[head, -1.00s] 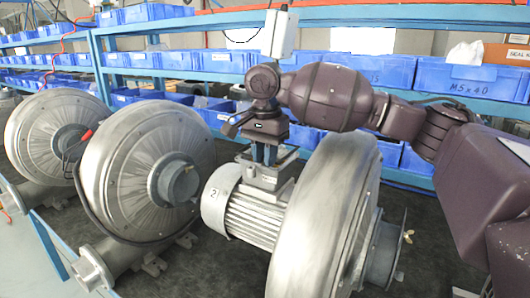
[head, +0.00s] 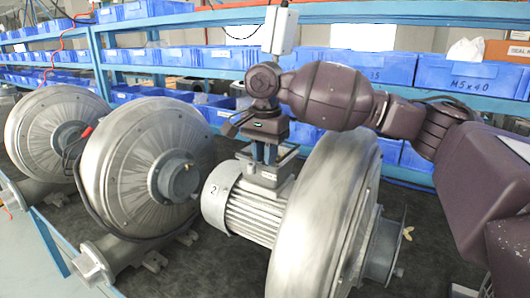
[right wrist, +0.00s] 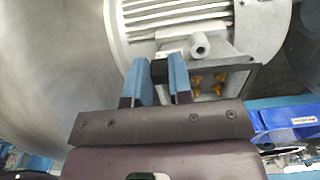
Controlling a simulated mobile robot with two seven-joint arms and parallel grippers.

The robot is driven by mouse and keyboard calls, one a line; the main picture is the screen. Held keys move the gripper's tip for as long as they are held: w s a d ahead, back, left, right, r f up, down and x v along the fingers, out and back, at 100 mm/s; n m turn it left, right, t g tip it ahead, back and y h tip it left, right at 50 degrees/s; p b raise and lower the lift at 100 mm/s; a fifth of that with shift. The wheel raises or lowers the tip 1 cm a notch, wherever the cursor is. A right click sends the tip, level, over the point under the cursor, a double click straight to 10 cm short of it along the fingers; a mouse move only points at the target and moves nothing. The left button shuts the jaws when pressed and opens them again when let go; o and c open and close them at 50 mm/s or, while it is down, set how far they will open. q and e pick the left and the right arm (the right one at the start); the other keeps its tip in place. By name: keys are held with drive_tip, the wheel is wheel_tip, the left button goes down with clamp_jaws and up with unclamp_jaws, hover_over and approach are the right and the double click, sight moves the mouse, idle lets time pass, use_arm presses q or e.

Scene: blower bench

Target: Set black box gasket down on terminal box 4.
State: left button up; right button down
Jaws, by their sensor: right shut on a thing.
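My right gripper (head: 265,155) points down over an open grey terminal box (head: 272,178) on top of a ribbed motor marked "2". No mark "4" shows. In the right wrist view, the blue fingers of this gripper (right wrist: 163,80) are shut on a small black piece (right wrist: 160,71), which I take to be part of the black box gasket. Most of the gasket is hidden by the fingers and gripper body. The terminal box (right wrist: 238,80) shows there with brass terminals inside. I cannot tell whether the gasket touches its rim. My left gripper is not in view.
The motor's large grey blower housing (head: 325,215) stands close to the right of the gripper. Two more blowers (head: 140,160) stand to the left on the dark bench top. Blue bins (head: 485,80) fill the shelves behind my right arm.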

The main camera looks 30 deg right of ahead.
drive_tip(key=shift+f, duration=0.65)
idle(0.9)
drive_tip(key=c, duration=0.9)
unclamp_jaws()
drive_tip(key=shift+c, duration=0.2)
wheel_tip(320, 180, up, 11)
drive_tip(key=shift+b, duration=0.4)
drive_tip(key=shift+s+f, duration=0.1)
drive_tip(key=shift+f, duration=0.05)
